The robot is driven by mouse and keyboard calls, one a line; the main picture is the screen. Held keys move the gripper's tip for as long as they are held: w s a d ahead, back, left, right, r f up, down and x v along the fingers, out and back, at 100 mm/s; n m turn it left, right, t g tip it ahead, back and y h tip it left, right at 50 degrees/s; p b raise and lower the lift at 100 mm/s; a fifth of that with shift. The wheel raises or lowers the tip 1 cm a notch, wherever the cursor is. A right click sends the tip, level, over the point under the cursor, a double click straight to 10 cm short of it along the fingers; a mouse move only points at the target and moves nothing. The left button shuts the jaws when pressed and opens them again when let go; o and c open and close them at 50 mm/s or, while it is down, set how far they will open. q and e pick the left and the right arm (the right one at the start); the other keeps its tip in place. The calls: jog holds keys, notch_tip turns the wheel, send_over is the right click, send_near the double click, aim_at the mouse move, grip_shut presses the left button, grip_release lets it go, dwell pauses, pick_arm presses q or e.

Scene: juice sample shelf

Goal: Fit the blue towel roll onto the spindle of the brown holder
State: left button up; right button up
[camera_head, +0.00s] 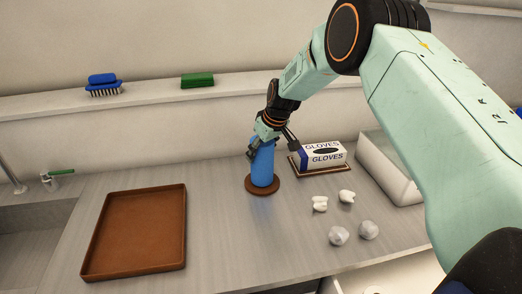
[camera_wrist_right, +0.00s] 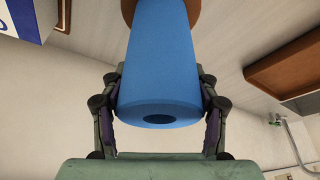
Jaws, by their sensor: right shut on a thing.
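The blue towel roll (camera_head: 263,165) stands upright over the round brown base of the holder (camera_head: 262,188) in the head view. My right gripper (camera_head: 262,138) is shut on the roll near its top. In the right wrist view the blue roll (camera_wrist_right: 158,60) sits between both fingers of my right gripper (camera_wrist_right: 160,105), with its hollow core facing the camera. The holder's brown base (camera_wrist_right: 198,10) shows at the roll's far end. The spindle is hidden, and I cannot tell whether the roll rests fully on the base. My left gripper is not in view.
A brown tray (camera_head: 135,232) lies on the counter at left, beside a sink. A gloves box (camera_head: 322,156) stands close right of the holder, near a white bin (camera_head: 388,168). Crumpled white pieces (camera_head: 339,235) lie in front. A brush (camera_head: 103,84) and green sponge (camera_head: 197,80) sit on the shelf.

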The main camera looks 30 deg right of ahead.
jog(key=o, duration=1.4)
jog(key=v, duration=1.2)
jog(key=x, duration=1.2)
jog(key=shift+f, duration=0.1)
jog(key=shift+r, duration=0.3)
